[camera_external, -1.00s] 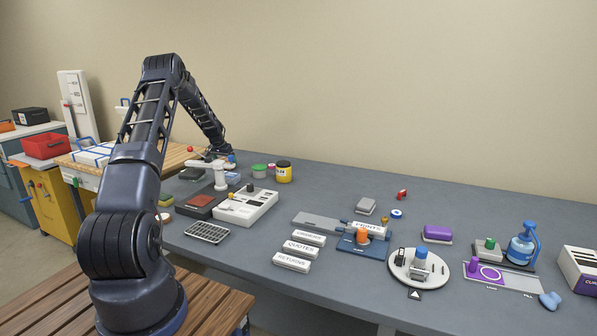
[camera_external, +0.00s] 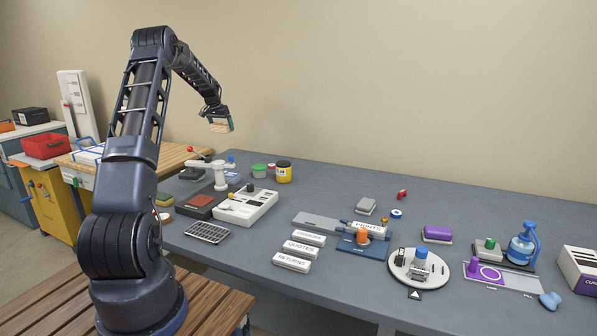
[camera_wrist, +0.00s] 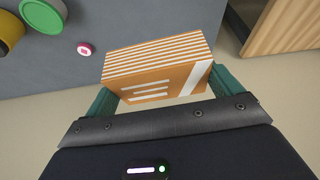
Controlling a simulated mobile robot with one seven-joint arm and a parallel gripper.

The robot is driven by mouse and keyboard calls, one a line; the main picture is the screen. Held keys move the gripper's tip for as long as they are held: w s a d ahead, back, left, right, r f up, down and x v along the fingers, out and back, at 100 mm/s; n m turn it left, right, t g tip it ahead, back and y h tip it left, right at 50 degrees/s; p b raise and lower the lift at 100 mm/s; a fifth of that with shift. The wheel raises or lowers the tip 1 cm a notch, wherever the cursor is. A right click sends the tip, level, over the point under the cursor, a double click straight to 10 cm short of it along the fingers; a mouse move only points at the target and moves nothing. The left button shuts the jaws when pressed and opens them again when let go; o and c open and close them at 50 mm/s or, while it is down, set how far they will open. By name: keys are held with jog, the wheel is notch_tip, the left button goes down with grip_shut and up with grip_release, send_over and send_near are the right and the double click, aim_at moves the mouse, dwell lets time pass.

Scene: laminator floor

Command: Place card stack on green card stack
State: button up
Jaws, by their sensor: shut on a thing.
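My gripper (camera_external: 217,112) is raised in the air above the back left part of the grey table. It is shut on an orange card stack (camera_wrist: 155,78) with white stripes and white lines on its face. The stack also shows below the gripper in the external view (camera_external: 220,127). In the wrist view the teal fingers press on its left and right ends, clear of the table. I cannot pick out the green card stack for sure; a small green and yellow block (camera_external: 165,200) lies at the table's left edge.
A green-lidded pot (camera_external: 259,171) and a yellow jar (camera_external: 284,172) stand at the back left of the table. The back middle of the table is mostly clear.

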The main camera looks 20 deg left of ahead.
jog(key=s+a+r+m, duration=0.1)
jog(key=s+a+r, duration=0.15)
jog(key=s, duration=0.65)
jog(key=s+a+r, duration=0.2)
jog(key=s+a, duration=0.1)
jog(key=s, duration=0.6)
jog(key=f, duration=1.9)
jog(key=shift+a+f, duration=0.25)
jog(key=shift+f, duration=0.15)
jog(key=shift+f, duration=0.1)
jog(key=o, duration=0.7)
jog(key=shift+o, duration=0.5)
